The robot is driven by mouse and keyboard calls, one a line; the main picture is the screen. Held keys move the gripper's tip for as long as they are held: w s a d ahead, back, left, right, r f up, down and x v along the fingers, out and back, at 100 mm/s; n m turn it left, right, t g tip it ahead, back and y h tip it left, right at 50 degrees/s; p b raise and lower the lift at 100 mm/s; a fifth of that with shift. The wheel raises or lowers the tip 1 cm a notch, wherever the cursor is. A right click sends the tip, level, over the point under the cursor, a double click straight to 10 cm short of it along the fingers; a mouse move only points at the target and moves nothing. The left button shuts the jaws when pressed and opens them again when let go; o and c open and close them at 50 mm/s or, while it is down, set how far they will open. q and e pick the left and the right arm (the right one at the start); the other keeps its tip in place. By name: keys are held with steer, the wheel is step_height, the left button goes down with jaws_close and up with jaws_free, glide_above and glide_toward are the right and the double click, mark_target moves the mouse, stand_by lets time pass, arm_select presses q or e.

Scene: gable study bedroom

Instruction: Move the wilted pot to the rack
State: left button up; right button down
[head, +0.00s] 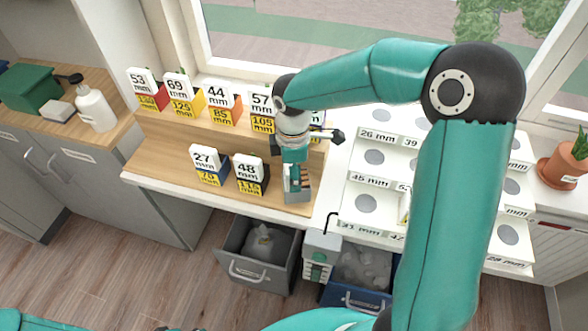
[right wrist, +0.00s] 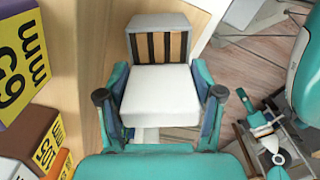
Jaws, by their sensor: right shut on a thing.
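A terracotta pot (head: 562,168) with a green plant stands on the sill at the far right of the head view; no plainly wilted plant shows. The white stepped rack (head: 345,222), with round grey spots and millimetre labels, is right of centre. My right gripper (head: 293,172) is over the right end of the wooden stepped stand. In the right wrist view its teal fingers (right wrist: 160,112) are shut on a white-and-grey block (right wrist: 160,92) with a dark-striped far part. I cannot tell whether the block touches the stand. My left gripper is not in view.
The wooden stand (head: 155,165) holds several numbered two-part blocks (head: 250,175) on two levels. Open drawers, one grey (head: 243,270) and one blue (head: 350,300), hold bags below. A white bottle (head: 95,110) and green box (head: 28,88) stand on the left counter.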

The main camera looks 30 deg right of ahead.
steer(key=shift+f, duration=0.2)
steer(key=shift+c, duration=0.5)
jaws_free()
